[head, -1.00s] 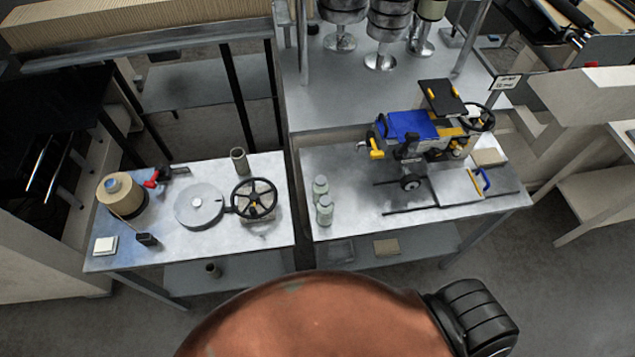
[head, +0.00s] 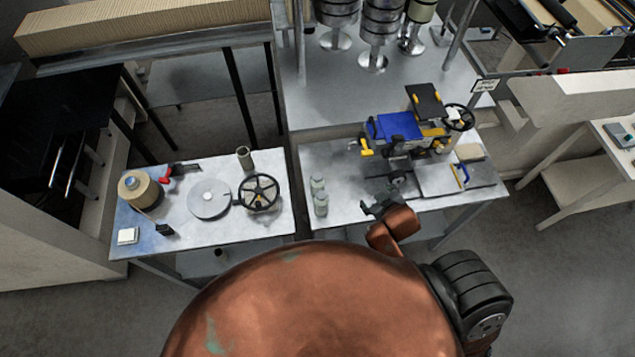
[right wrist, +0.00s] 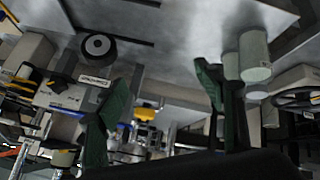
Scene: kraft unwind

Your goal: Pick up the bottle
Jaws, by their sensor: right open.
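Two small pale green bottles stand upright at the left end of the right table, a rear bottle (head: 318,184) and a front bottle (head: 321,205). In the right wrist view they appear at the upper right, a nearer bottle (right wrist: 255,56) partly covering a farther bottle (right wrist: 231,66). My right gripper (head: 374,208) is at the table's front edge, to the right of the bottles and apart from them. In the right wrist view its two green-padded fingers (right wrist: 164,88) are spread with nothing between them. My left gripper is out of view.
A blue and yellow machine (head: 398,126) stands on the right table behind my right gripper. A handwheel (head: 259,193), a grey disc (head: 209,199) and a tan roll (head: 138,189) are on the left table. A gap separates the tables.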

